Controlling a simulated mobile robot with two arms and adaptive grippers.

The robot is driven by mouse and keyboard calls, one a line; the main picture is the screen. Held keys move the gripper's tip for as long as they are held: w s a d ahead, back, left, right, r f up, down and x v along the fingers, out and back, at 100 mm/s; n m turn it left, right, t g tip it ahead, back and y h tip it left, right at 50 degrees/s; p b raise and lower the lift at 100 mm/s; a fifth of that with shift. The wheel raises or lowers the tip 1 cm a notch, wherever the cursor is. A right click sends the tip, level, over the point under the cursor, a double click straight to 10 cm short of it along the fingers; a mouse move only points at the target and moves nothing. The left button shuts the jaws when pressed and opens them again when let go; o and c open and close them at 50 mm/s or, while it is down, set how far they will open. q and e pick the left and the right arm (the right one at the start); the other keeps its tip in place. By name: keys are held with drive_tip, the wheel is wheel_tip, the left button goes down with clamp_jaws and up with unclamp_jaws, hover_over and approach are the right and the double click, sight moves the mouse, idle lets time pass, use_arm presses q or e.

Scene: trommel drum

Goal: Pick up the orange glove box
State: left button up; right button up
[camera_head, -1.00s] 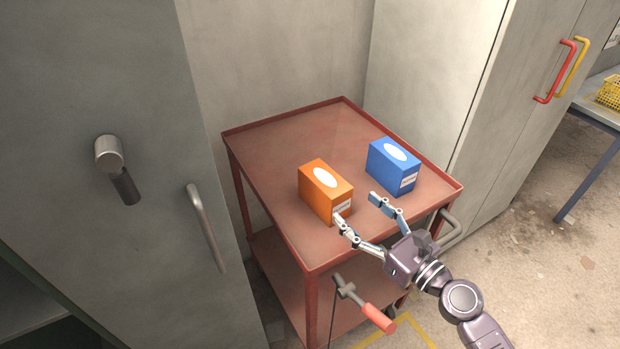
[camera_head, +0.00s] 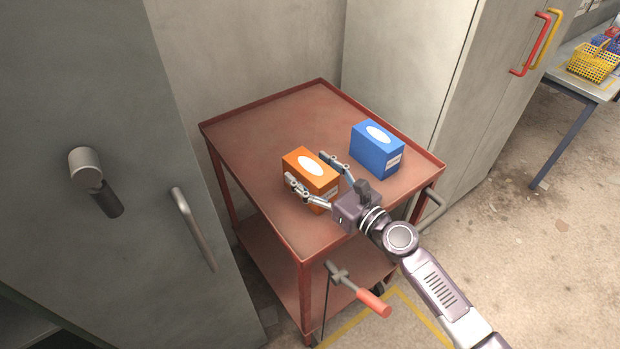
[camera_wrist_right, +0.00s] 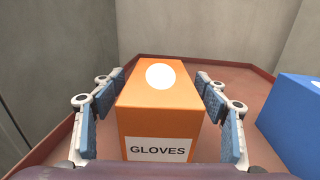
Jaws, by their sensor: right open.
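The orange glove box (camera_head: 308,168) stands upright on the top tray of the red cart (camera_head: 262,143). It has a white oval on top and a label reading GLOVES. My right gripper (camera_head: 312,174) is open, with one finger on each side of the box. In the right wrist view the orange box (camera_wrist_right: 160,108) sits between the blue-padded fingers of the right gripper (camera_wrist_right: 160,110), with narrow gaps showing beside it. My left gripper is not in view.
A blue box (camera_head: 377,150) stands on the tray to the right of the orange one; it also shows in the wrist view (camera_wrist_right: 297,120). A grey cabinet (camera_head: 90,120) is at left, another (camera_head: 410,70) behind right. A red-handled lever (camera_head: 372,302) is at the cart's front.

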drive_tip(key=c, duration=1.4)
drive_tip(key=shift+c, duration=0.4)
drive_tip(key=shift+r, duration=0.15)
